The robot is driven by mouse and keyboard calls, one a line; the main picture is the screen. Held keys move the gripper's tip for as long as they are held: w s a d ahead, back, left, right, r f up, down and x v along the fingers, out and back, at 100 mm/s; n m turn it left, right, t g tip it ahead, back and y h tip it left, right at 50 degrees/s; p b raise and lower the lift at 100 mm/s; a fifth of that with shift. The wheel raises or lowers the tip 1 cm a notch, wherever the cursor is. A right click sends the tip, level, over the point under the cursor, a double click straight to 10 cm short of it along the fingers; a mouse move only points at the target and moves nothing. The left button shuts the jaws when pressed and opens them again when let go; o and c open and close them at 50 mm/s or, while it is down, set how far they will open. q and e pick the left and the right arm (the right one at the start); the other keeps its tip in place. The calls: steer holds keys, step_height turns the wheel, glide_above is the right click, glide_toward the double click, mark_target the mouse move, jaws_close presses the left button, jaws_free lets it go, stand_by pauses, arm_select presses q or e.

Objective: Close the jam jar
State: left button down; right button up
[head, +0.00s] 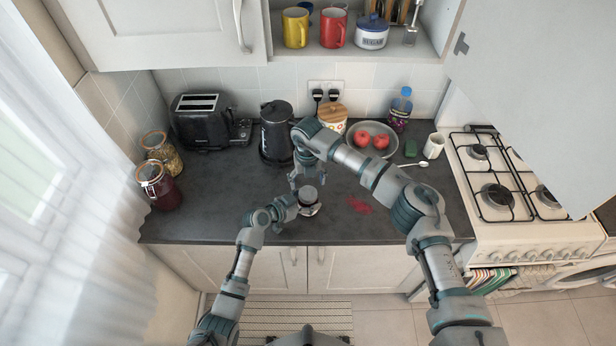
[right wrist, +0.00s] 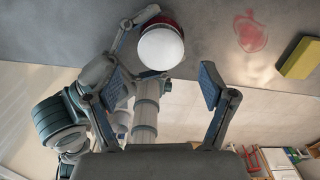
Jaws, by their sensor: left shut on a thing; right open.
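The jam jar (head: 308,194) stands near the counter's front edge, left of a red smear. In the right wrist view a round white top (right wrist: 162,48) with red showing around its edge is seen from above; I cannot tell whether it is a lid seated tight. My left gripper (head: 304,208) is shut on the jar from the front left, and one of its fingers also shows beside the jar in the right wrist view. My right gripper (right wrist: 162,86) is open and empty, pointing down over the jar, its fingers apart from the white top.
A red smear (head: 360,204) marks the counter (head: 225,205). Two clip jars (head: 160,187) stand left and a gas stove (head: 500,190) right. The counter's left middle is clear.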

mark_target(308, 193)
arm_select(q)
steer(key=shift+f, duration=0.1)
arm_select(e)
steer(key=n, duration=0.2)
steer(key=r+n, duration=0.1)
steer(key=n, duration=0.3)
steer(key=shift+r+n, duration=0.35)
steer(key=shift+n, duration=0.05)
steer(key=n, duration=0.2)
steer(key=r+n, duration=0.1)
steer(key=n, duration=0.1)
steer(key=shift+d+n, duration=0.1)
steer(key=shift+n, duration=0.2)
steer(key=shift+f, duration=4)
steer(key=c, duration=1.2)
steer(key=o, duration=1.3)
steer(key=shift+o, duration=0.2)
